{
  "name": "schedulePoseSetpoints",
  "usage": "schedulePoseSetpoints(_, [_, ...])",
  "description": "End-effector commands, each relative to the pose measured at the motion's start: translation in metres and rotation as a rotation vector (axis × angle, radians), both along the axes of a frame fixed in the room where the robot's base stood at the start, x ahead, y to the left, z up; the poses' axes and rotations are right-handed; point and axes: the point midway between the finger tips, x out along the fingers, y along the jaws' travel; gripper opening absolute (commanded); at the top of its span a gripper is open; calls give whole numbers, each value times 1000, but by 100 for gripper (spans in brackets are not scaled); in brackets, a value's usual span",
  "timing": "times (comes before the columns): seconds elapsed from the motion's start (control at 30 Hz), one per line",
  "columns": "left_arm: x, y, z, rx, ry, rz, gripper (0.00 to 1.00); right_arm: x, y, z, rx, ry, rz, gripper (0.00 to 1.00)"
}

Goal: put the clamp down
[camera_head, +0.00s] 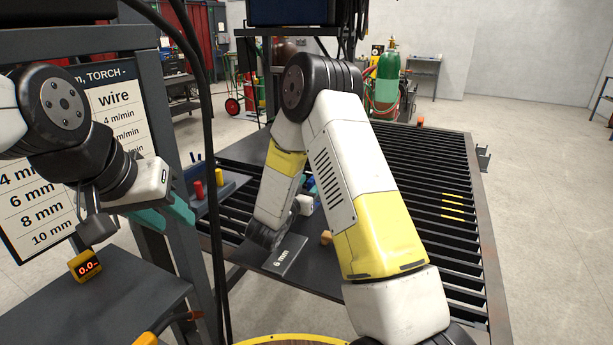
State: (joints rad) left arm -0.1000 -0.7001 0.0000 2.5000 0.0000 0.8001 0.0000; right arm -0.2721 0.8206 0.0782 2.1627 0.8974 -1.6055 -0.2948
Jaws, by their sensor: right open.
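My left gripper (168,216) hangs at the left, beside the wire chart; its two teal fingers are apart, with nothing seen between them. My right arm reaches up and bends down over the slatted table. My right gripper (309,192) is mostly hidden behind that arm; a white part and a bit of blue show low over the table, and it is open. I cannot make out a clamp for sure; it may be hidden behind my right arm. A dark plate (289,254) marked "6 mm" lies at the near left of the table.
The slatted table (455,222) runs away to the right. A small tan block (326,237) lies by my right arm. A yellow display box (86,266) stands on the dark bench (120,305) at left. A torch (178,321) lies at its edge. Dark cables hang beside the post.

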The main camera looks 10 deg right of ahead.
Motion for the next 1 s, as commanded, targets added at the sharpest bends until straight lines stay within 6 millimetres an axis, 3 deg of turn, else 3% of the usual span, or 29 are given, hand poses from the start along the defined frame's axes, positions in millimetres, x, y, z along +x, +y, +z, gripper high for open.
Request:
schedulePoseSetpoints(0.1, [0,0,0,0,0,0,36,-21,16,0,-1,1,5,45])
schedulePoseSetpoints(0.3, [0,0,0,0,0,0,36,-45,31,0,0,0,3,45])
schedulePoseSetpoints(0.43, [0,0,0,0,0,0,36,-48,34,3,15,1,7,45])
schedulePoseSetpoints(0.57, [0,0,0,0,0,0,36,-38,35,15,104,18,56,45])
schedulePoseSetpoints(0.8, [0,0,0,0,0,0,36,-18,52,64,357,111,277,45])
schedulePoseSetpoints(1.0, [0,0,0,0,0,0,36,-38,71,113,487,233,494,45])
